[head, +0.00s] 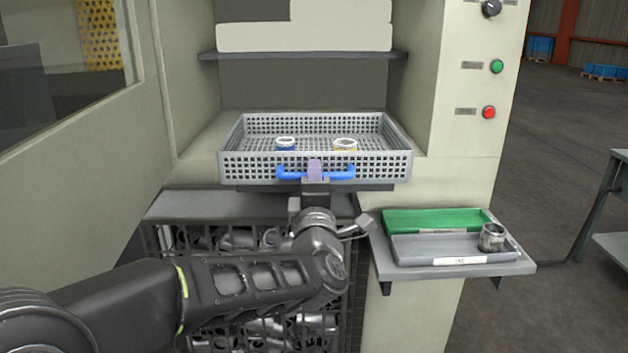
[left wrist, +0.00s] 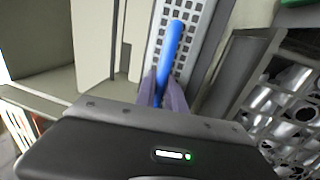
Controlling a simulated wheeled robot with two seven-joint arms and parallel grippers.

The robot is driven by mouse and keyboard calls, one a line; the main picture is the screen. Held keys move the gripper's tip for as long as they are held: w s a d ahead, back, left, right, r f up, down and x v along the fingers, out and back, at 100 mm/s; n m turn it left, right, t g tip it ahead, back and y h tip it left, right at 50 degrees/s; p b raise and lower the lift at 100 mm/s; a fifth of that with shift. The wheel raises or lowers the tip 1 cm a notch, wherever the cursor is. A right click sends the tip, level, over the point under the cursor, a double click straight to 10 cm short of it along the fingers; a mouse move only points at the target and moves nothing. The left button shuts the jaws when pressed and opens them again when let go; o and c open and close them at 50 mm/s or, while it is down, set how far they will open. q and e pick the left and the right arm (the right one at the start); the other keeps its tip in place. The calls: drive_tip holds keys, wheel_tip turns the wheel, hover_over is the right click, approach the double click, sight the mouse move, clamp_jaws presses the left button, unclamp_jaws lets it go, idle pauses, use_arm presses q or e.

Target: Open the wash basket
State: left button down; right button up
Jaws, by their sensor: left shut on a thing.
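The wash basket (head: 230,165) is a grey perforated tray sitting in the machine's opening, with a blue bar handle (head: 338,176) on its front. Two small ring-like parts, one with blue (head: 286,143) and one with yellow (head: 345,145), are inside it. My left gripper (head: 315,172) is at the middle of the handle, its purple fingers shut on it. The left wrist view shows the blue handle (left wrist: 172,45) between the two fingers (left wrist: 162,90). The fingers hide the handle's middle. My right gripper is in neither view.
A side shelf at right holds a green tray (head: 435,219) and a grey tray (head: 440,246) with a metal part (head: 492,237). Below the basket is a cage (head: 205,240) of metal parts. Green (head: 496,66) and red (head: 489,112) buttons are on the right panel.

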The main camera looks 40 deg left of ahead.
use_arm(q)
drive_tip(key=shift+s+d, duration=0.3)
drive_tip(key=shift+s, duration=0.05)
drive_tip(key=c, duration=1.7)
unclamp_jaws()
drive_tip(key=v, duration=0.7)
drive_tip(key=shift+s+d, duration=0.25)
drive_tip(key=shift+f, duration=0.1)
